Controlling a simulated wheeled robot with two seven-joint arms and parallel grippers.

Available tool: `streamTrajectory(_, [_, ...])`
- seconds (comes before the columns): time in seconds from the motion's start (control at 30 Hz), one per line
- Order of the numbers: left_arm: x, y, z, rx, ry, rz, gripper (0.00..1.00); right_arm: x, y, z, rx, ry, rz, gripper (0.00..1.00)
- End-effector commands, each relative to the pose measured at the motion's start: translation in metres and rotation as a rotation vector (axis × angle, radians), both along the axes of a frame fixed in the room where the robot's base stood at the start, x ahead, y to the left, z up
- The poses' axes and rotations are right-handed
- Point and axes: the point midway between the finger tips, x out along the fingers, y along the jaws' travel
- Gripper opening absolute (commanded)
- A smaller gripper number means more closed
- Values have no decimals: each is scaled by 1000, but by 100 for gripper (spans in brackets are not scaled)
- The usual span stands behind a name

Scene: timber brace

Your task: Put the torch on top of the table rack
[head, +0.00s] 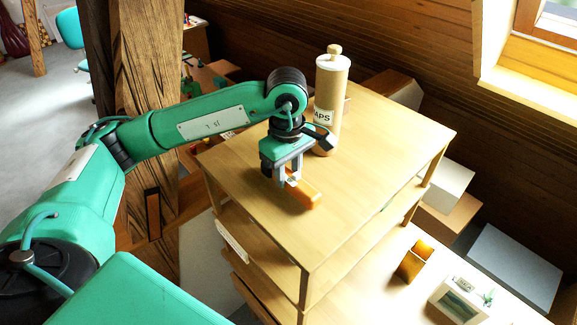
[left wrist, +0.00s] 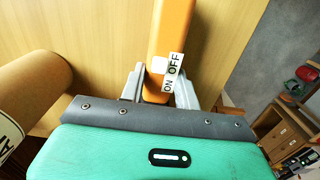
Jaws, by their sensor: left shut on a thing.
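The torch (head: 308,198) is orange, with a white ON/OFF label that shows in the left wrist view, where the torch (left wrist: 172,28) runs up between the fingers. My left gripper (head: 291,180) is shut on it, over the top board of the table rack (head: 365,180). The torch lies roughly level, at or just above the board; I cannot tell whether it touches. The table rack is light wood with several levels. My right gripper is in neither view.
A tall tan cylinder with a knob and a label ending in "APS" (head: 331,85) stands on the rack top behind my gripper. A timber post (head: 150,70) stands at the left. The front and right of the rack top are clear. An orange-brown block (head: 414,262) sits on the lower surface.

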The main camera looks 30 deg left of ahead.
Motion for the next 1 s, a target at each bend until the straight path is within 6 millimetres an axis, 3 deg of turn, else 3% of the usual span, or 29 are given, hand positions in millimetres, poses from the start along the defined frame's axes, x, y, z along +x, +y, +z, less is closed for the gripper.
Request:
streamTrajectory(0.4, [0,0,-6,0,-1,0,1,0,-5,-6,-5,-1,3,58])
streamTrajectory(0.43, [0,0,-5,0,-1,0,34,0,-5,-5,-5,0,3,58])
streamTrajectory(0.53, [0,0,-4,0,-1,0,54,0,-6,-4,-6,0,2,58])
streamTrajectory(0.97, [0,0,2,-1,-1,0,54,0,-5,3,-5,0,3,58])
streamTrajectory(1.0, [1,0,3,-1,-3,0,54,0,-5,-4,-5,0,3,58])
